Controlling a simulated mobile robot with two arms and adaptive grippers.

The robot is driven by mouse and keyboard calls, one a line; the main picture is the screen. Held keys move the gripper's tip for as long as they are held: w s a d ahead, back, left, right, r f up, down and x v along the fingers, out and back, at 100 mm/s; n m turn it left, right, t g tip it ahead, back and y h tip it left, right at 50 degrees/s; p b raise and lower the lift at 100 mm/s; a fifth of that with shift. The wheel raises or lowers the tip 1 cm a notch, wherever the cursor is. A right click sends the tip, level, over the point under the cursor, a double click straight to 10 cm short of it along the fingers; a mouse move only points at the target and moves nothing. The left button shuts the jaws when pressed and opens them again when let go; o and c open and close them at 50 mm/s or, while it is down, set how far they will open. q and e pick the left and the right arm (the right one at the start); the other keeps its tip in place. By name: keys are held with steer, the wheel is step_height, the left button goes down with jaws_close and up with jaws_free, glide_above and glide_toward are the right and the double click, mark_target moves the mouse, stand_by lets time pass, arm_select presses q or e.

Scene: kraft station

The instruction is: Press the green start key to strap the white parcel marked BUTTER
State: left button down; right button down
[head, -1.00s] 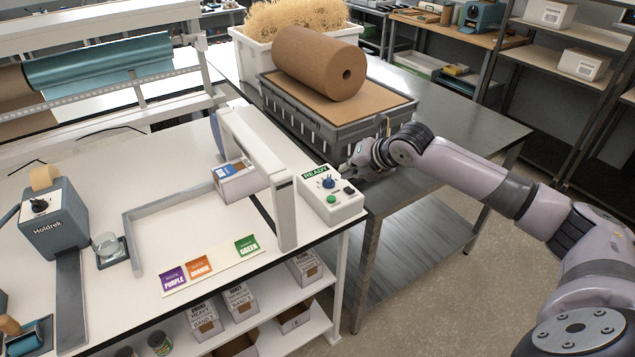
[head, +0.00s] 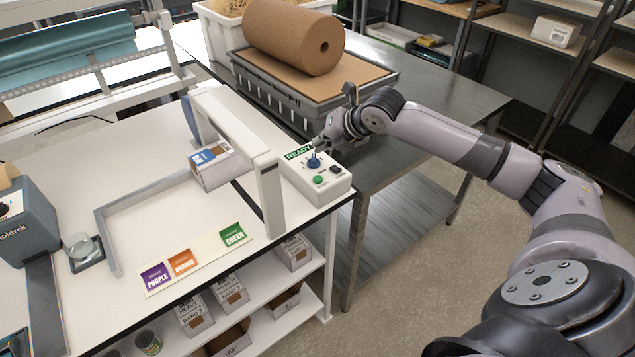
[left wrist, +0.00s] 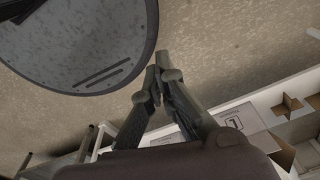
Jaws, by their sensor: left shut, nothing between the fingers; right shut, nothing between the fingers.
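A white control box (head: 334,190) stands at the right end of the white bench, with a READY display (head: 299,152), a blue knob (head: 314,161), a dark switch and the green start key (head: 319,180). My right gripper (head: 319,141) is shut at the box's far side, apart from the green key; its fingertips are small and partly hidden. A white parcel (head: 213,167) with a blue label lies beside the strapping arch (head: 268,195); its lettering is too small to read. My left gripper (left wrist: 158,68) is shut and empty in the left wrist view, above the floor.
Purple (head: 156,277), orange and green (head: 233,234) cards lie at the bench's front. A grey crate (head: 270,95) with a brown paper roll (head: 293,36) stands behind the box on the steel table (head: 440,85). A tape dispenser (head: 27,220) stands at left.

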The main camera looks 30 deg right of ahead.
steer(key=b, duration=0.5)
glide_above(321, 177)
step_height(321, 177, down, 5)
steer(key=shift+r, duration=0.1)
steer(key=shift+f, duration=1.1)
steer(key=shift+f, duration=0.2)
steer(key=shift+f, duration=0.15)
